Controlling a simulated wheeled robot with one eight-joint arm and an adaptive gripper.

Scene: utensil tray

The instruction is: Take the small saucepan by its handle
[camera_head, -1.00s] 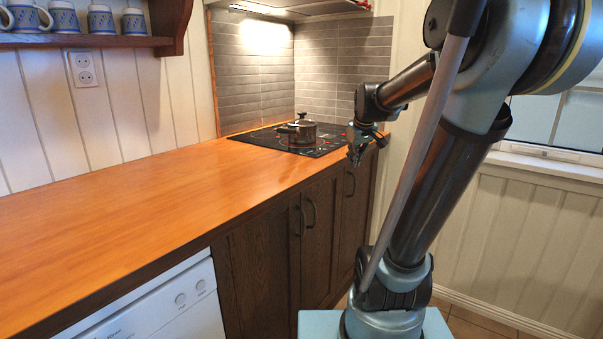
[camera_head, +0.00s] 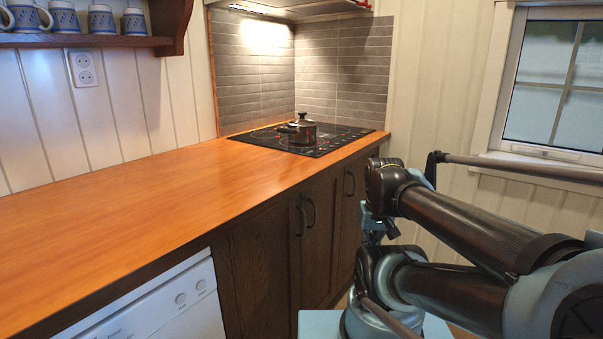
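The small saucepan (camera_head: 303,134) stands upright on the black cooktop at the far end of the counter. It is dark and shiny, with a lid and a knob on top. A short dark handle (camera_head: 286,129) seems to stick out to its left. My gripper (camera_head: 376,228) hangs low in front of the cabinet doors, to the right of the saucepan and below the counter top. It is apart from the saucepan. Its fingers are small and partly hidden by my arm, so their opening does not show.
The cooktop (camera_head: 262,137) is set into the orange wooden counter (camera_head: 130,220), which is otherwise clear. A shelf (camera_head: 95,41) with several blue-patterned mugs hangs at the upper left. A range hood (camera_head: 300,8) is above the cooktop. A window (camera_head: 555,90) is at the right.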

